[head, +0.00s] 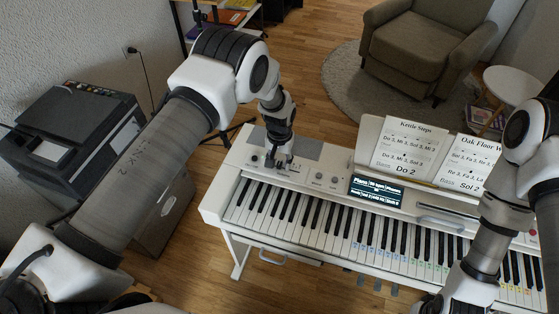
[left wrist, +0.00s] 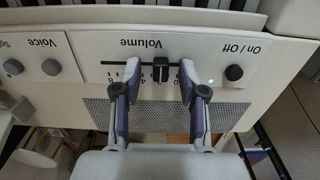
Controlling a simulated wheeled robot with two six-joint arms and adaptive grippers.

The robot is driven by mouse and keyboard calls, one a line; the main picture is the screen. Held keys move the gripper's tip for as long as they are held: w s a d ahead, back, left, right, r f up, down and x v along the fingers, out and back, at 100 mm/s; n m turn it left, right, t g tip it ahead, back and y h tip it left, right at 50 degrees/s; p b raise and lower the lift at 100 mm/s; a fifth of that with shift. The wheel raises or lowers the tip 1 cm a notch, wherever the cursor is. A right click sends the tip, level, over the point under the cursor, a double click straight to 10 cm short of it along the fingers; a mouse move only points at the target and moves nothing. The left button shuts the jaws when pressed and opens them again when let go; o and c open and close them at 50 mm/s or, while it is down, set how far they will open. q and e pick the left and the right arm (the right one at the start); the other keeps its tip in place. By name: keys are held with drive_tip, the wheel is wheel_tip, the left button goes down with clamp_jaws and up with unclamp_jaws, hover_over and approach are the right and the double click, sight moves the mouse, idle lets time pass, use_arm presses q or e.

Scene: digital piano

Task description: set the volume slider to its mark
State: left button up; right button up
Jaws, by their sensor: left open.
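The black volume slider knob (left wrist: 160,68) stands in its slot on the white panel, under the upside-down "Volume" label in the left wrist view. Numbers beside the slot are partly covered by my fingers; I cannot make out which mark is the target. My left gripper (left wrist: 160,75) is open, with one fingertip on each side of the knob. Small gaps show between the knob and both fingertips. In the head view my left gripper (head: 278,162) is low over the left end of the piano panel. My right arm reaches down at the right; its gripper is out of frame.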

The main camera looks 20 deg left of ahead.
sight(279, 163)
use_arm(q)
wheel_tip(279, 163, up, 12)
idle(0.3)
idle(0.3)
drive_tip(key=s+a+f+g, duration=0.1)
drive_tip(key=s+a+f, duration=0.1)
drive_tip(key=s+f, duration=0.3)
drive_tip(key=s+a+f+g, duration=0.1)
drive_tip(key=s+a+f, duration=0.1)
drive_tip(key=s+f, duration=0.3)
drive_tip(key=s+a+f+n+g+b, duration=0.1)
drive_tip(key=s+f, duration=0.4)
drive_tip(key=s, duration=0.6)
drive_tip(key=shift+a+f+g, duration=0.3)
drive_tip(key=shift+a+g, duration=0.3)
drive_tip(key=shift+a, duration=0.05)
drive_tip(key=s+a+t, duration=0.2)
drive_tip(key=s+t, duration=0.2)
drive_tip(key=s, duration=1)
